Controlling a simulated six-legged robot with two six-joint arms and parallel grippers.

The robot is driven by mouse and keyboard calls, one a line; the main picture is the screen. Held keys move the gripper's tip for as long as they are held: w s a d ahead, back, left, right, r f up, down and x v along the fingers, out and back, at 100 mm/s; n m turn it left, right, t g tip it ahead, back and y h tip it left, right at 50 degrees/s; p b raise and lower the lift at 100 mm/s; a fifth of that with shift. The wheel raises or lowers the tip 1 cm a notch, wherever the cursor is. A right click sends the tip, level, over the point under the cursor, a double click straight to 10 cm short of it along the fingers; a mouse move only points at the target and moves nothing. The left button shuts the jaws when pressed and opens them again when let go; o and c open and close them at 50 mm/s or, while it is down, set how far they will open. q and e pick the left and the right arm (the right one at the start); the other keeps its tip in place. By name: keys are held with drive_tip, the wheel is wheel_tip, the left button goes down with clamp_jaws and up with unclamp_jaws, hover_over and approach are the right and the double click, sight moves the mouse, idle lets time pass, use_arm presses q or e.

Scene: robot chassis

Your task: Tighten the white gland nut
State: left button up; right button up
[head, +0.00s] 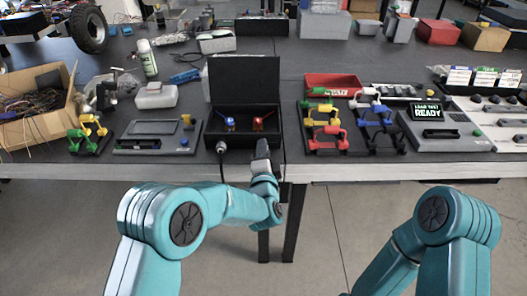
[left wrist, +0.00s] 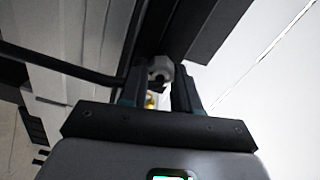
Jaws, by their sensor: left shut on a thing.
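A pale grey-white hexagonal nut (left wrist: 160,68) sits between the fingertips of my left gripper (left wrist: 159,88) in the left wrist view. The gripper is shut on it, with a finger on either side. A small brass-coloured part (left wrist: 150,99) shows between the fingers. In the head view my left gripper (head: 262,150) is at the front edge of an open black case (head: 243,85), and the nut is hidden there. A silver fitting (head: 221,147) with a black cable hanging from it is left of the gripper. My right arm shows at lower right, with its gripper out of view.
The case holds a blue part (head: 230,123) and a red part (head: 259,122). A grey device (head: 145,142) lies left of it. A rack of coloured clamps (head: 327,136) and a device reading "READY" (head: 428,112) are on the right. The floor in front is clear.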

use_arm(q)
clamp_jaws()
drive_tip(key=o, duration=1)
unclamp_jaws()
drive_tip(key=shift+o, duration=0.2)
drive_tip(key=shift+f, duration=0.1)
